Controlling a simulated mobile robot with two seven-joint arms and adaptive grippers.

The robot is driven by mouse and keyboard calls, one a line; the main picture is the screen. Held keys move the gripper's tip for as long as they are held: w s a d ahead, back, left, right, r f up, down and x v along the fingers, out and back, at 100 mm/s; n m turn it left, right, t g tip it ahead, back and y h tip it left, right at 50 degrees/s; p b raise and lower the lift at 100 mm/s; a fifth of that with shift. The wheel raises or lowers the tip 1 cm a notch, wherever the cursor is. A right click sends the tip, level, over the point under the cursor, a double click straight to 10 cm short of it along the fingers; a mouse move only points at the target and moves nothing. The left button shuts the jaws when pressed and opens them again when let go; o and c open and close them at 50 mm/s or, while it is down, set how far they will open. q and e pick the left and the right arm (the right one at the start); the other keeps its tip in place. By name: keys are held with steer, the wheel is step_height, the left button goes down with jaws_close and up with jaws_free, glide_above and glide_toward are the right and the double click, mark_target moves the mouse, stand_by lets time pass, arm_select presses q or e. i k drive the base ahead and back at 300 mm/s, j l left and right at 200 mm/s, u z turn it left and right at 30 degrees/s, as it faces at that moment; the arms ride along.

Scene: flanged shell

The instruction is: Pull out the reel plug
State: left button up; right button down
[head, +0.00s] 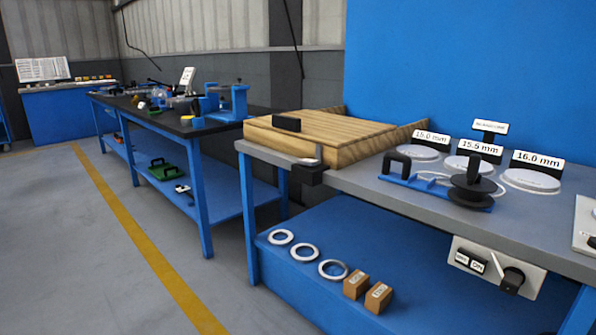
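A black reel (472,188) sits on a blue base (425,184) with a black handle (397,163), on the grey top of the near bench. A pale cable lies looped beside the reel. A light panel (490,268) is on the bench front below the top. It carries two dark labelled buttons (469,261) and a round black piece (512,279) at its right, which looks like a plug seated in a socket. I cannot tell for sure that it is the reel's plug. Neither of my grippers is in view.
A wooden box (330,135) stands at the bench's left, with a dark clamp (308,172) at the edge. Round plates labelled 15.0, 15.5 and 16.0 mm (530,179) lie behind the reel. Rings (304,252) and small boxes (356,284) lie on the lower shelf. Floor at left is clear.

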mark_target(512, 281)
steer(key=z, duration=1.35)
